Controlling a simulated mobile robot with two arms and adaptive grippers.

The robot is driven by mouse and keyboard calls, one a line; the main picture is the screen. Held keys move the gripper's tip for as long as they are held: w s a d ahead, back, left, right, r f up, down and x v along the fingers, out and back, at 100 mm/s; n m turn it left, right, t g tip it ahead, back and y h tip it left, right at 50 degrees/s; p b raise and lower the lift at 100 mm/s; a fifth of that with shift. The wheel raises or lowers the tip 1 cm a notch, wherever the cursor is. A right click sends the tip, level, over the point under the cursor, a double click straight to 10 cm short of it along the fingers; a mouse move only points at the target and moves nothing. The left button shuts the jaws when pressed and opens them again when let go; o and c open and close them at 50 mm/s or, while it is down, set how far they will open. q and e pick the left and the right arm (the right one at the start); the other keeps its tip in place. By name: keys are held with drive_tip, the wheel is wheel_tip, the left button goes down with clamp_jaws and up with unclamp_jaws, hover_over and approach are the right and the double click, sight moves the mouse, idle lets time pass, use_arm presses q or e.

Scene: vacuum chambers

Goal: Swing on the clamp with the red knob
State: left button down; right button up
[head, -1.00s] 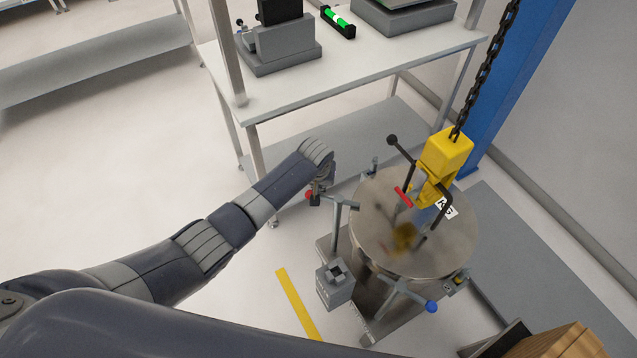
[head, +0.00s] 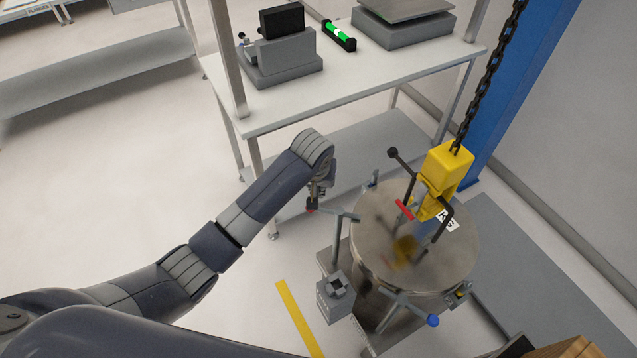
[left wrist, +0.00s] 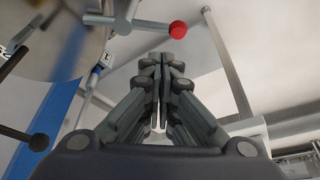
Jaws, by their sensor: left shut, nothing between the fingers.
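The clamp's red knob (head: 311,210) sits at the left end of a grey arm on a post (head: 336,245), beside the round steel lid (head: 375,240). The clamp arm points left, away from the lid. In the left wrist view the knob (left wrist: 178,29) shows just beyond my fingertips. My left gripper (head: 316,197) is shut and empty, right above the knob in the head view. Whether it touches the knob I cannot tell. My right gripper is not in view.
A yellow hoist block (head: 444,168) on a chain hangs over the lid, with a black-knobbed lever (head: 393,153). A blue-knobbed clamp (head: 432,320) is at the lid's front. A white bench (head: 340,90) stands behind; a blue column (head: 500,110) rises at right.

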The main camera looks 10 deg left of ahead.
use_arm(q)
drive_tip(key=shift+v, duration=0.95)
drive_tip(key=shift+s, duration=0.1)
